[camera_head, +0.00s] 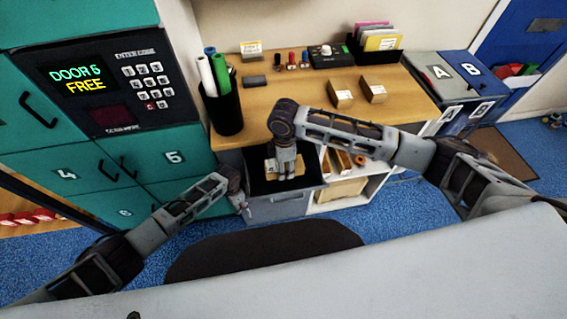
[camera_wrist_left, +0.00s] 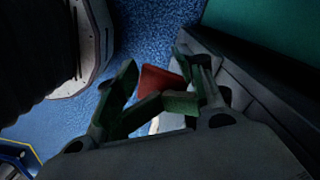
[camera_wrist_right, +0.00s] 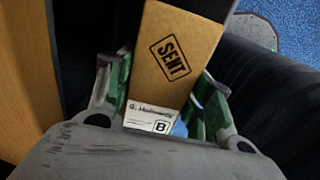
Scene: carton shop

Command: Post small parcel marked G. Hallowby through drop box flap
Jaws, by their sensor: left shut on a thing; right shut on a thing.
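The small brown parcel (camera_wrist_right: 180,50) carries a SENT stamp and a white label with "B" and a name that looks like G. Hallowby. My right gripper (camera_head: 286,176) is shut on the parcel, with one green-padded finger on each side in the right wrist view (camera_wrist_right: 160,105). It points down over the dark opening of a grey bin (camera_head: 278,207) below the counter. My left gripper (camera_head: 246,212) is low beside the bin's left front corner. In the left wrist view its fingers (camera_wrist_left: 158,100) are closed around a small red piece (camera_wrist_left: 158,82); what that belongs to is unclear.
Two cartons (camera_head: 341,95) (camera_head: 373,90) lie on the wooden counter (camera_head: 262,97), with a pot of rolls (camera_head: 222,110) at its left. Teal lockers (camera_head: 165,150) stand left. Boxes marked A and B (camera_head: 452,73) stand right, by a blue door (camera_head: 530,45).

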